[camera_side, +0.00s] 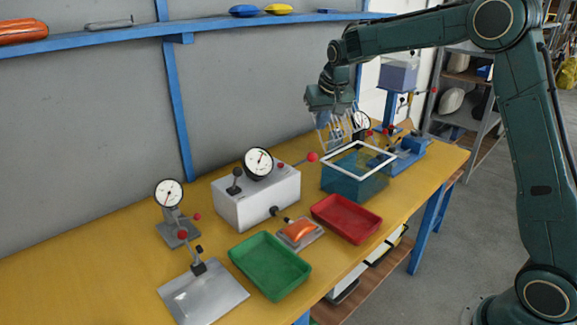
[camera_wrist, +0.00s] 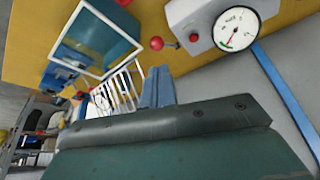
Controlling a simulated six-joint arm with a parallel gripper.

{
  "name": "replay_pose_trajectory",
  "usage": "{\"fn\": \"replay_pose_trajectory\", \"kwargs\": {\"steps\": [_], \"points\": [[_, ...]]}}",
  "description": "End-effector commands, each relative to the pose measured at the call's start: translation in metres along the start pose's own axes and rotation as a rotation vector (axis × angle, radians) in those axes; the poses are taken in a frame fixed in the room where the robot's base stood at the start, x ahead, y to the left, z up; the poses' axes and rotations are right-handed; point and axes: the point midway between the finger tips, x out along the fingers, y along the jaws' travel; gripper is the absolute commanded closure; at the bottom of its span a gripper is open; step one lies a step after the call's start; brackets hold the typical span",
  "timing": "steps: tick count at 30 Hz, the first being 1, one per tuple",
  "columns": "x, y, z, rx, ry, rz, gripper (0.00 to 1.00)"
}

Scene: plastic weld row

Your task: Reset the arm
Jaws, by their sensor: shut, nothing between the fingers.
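My gripper (camera_side: 334,122) hangs from my arm above the yellow bench, over the left rear of the blue open-topped bin with a white rim (camera_side: 357,160). It is clear of the bench top. In the wrist view the blue fingers of my gripper (camera_wrist: 158,72) are together with nothing between them. White bars (camera_wrist: 119,90) show beside the fingers there; I cannot tell what they belong to. The blue bin (camera_wrist: 95,42) is also in the wrist view, at upper left.
On the bench stand a green tray (camera_side: 270,266), a red tray (camera_side: 346,218), an orange part on a grey fixture (camera_side: 298,232), a white gauge box (camera_side: 256,196), a dial stand (camera_side: 170,200) and a blue press (camera_side: 408,150). A blue shelf (camera_side: 110,34) runs along the wall.

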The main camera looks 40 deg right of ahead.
Motion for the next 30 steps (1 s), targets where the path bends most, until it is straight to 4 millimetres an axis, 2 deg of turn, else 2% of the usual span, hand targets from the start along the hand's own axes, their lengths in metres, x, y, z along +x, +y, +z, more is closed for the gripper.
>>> {"fn": "replay_pose_trajectory", "kwargs": {"steps": [1, 6, 15, 24, 30], "points": [[-0.016, -0.001, 0.007, -0.012, 0.005, -0.007, 1.0], [-0.057, 0.0, 0.035, -0.054, 0.012, -0.029, 1.0], [-0.118, 0.005, 0.093, -0.13, 0.024, -0.066, 1.0], [-0.163, 0.016, 0.16, -0.205, 0.04, -0.102, 1.0], [-0.182, 0.025, 0.208, -0.258, 0.049, -0.125, 1.0]]}}
